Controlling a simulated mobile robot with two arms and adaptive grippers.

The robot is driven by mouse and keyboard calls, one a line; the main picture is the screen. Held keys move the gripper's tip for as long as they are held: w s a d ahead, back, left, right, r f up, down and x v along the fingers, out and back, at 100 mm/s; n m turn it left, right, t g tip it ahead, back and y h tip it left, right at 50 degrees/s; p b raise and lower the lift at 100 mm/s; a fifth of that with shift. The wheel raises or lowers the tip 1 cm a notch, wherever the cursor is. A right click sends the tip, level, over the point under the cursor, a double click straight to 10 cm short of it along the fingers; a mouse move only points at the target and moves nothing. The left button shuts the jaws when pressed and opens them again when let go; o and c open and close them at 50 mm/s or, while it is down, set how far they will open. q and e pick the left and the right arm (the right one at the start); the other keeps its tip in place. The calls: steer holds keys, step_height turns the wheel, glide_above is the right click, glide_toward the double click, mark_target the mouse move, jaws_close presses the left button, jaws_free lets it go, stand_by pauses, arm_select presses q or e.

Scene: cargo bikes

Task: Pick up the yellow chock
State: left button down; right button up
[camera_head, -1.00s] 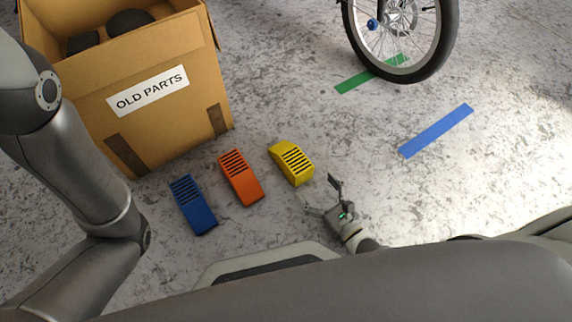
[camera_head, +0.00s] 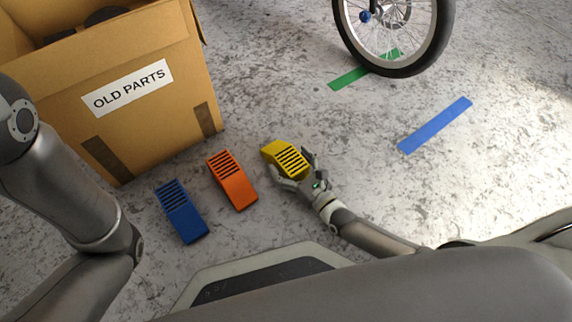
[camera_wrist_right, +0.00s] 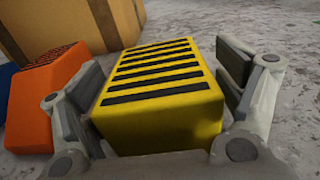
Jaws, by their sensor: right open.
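The yellow chock (camera_head: 286,158) lies on the floor at the right end of a row of chocks, with black ribs across its top. My right gripper (camera_head: 294,169) is open, its two fingers on either side of the chock's near end. In the right wrist view the yellow chock (camera_wrist_right: 160,95) sits between the open fingers of the right gripper (camera_wrist_right: 162,100). The left finger is very close to the chock, and a gap shows at the right finger. My left arm comes in from the left, but its gripper is out of view.
An orange chock (camera_head: 232,181) and a blue chock (camera_head: 181,212) lie to the left. A cardboard box (camera_head: 150,125) marked OLD PARTS stands behind them. A bike wheel (camera_head: 440,40) stands at the back, near green tape (camera_head: 347,78). Blue tape (camera_head: 435,125) marks clear floor at right.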

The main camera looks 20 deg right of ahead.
steer(key=shift+w+a, duration=0.15)
steer(key=shift+w, duration=0.15)
steer(key=shift+c, duration=0.4)
steer(key=c, duration=1.1)
steer(key=shift+r, duration=0.1)
steer(key=shift+c, duration=0.9)
steer(key=shift+r, duration=0.1)
